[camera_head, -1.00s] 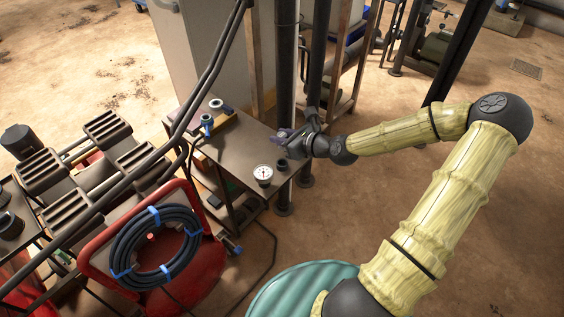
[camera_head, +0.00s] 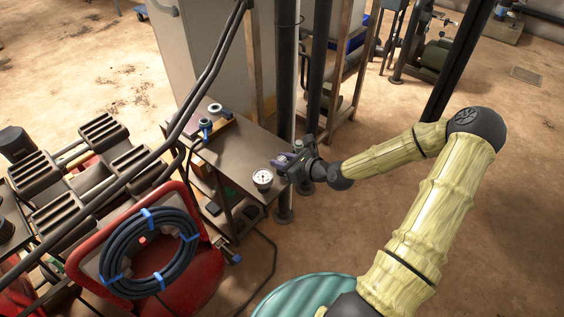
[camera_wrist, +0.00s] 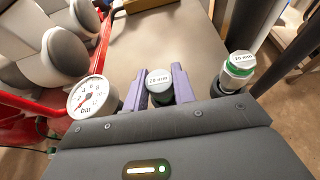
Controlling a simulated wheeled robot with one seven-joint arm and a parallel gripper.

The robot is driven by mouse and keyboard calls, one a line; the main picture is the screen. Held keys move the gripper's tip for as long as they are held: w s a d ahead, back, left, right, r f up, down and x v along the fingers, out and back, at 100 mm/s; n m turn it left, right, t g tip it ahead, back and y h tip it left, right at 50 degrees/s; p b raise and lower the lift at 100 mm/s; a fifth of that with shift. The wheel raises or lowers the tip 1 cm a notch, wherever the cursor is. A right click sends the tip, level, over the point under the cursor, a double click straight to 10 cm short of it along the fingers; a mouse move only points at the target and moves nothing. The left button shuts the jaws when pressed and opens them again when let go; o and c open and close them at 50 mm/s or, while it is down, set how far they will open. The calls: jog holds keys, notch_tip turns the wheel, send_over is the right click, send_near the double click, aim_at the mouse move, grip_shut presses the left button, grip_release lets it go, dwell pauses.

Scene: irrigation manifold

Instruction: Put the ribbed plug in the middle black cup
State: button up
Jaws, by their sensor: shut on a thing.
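My gripper (camera_wrist: 160,90) has two purple fingers, shut on a round plug (camera_wrist: 158,80) whose pale top reads "20 mm". Below the top it is dark and greenish; its ribs cannot be made out. In the head view my gripper (camera_head: 284,161) is low at the table's near right corner, just right of the gauge. No black cup shows clearly below the held plug; my gripper hides that spot, so I cannot tell whether the plug is inside one. To the right stands a similar fitting (camera_wrist: 239,66) marked "15 mm", with a green ring.
A pressure gauge (camera_head: 262,178) stands close left of my gripper. The brown table (camera_head: 240,150) is bare in the middle. A blue fitting (camera_head: 206,126) and a ringed part (camera_head: 215,108) are at its far end. A dark pipe (camera_head: 286,80) rises behind.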

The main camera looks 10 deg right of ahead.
jog(key=o, duration=0.9)
jog(key=shift+o, duration=0.2)
jog(key=shift+s+d+r, duration=0.15)
jog(key=shift+s+r, duration=0.05)
jog(key=shift+r, duration=0.05)
jog(key=p+v, duration=0.4)
jog(key=v, duration=0.7)
jog(key=shift+s, duration=0.2)
jog(key=shift+d, duration=0.15)
